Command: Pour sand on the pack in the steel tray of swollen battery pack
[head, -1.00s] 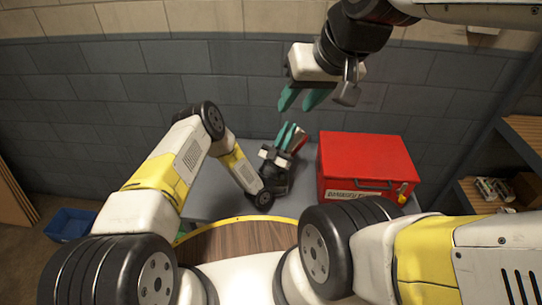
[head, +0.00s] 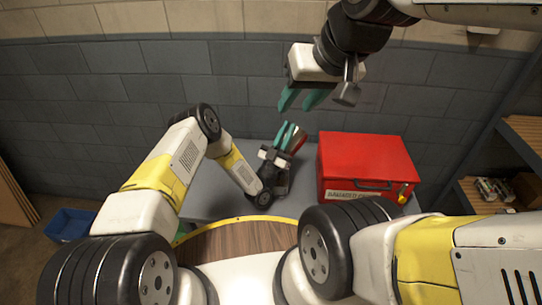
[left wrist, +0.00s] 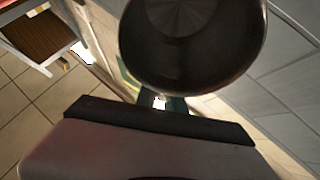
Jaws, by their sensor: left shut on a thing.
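My left gripper (head: 288,137) is shut on a small red and pale container (head: 300,139), held tilted above the grey table. In the left wrist view the held container (left wrist: 193,40) is a dark, shiny round vessel; the green fingers (left wrist: 163,103) show partly below it. I cannot tell whether sand is in it. My right gripper (head: 302,98) has green fingers apart with nothing between them, high in front of the wall. I cannot make out the steel tray or the swollen pack in either view.
A red lidded box (head: 365,158) with a label and dark handle stands on the grey table (head: 215,190), right of my left gripper. A blue bin (head: 68,224) is on the floor at left. Wooden shelves (head: 490,205) with small items stand at right. The block wall is behind.

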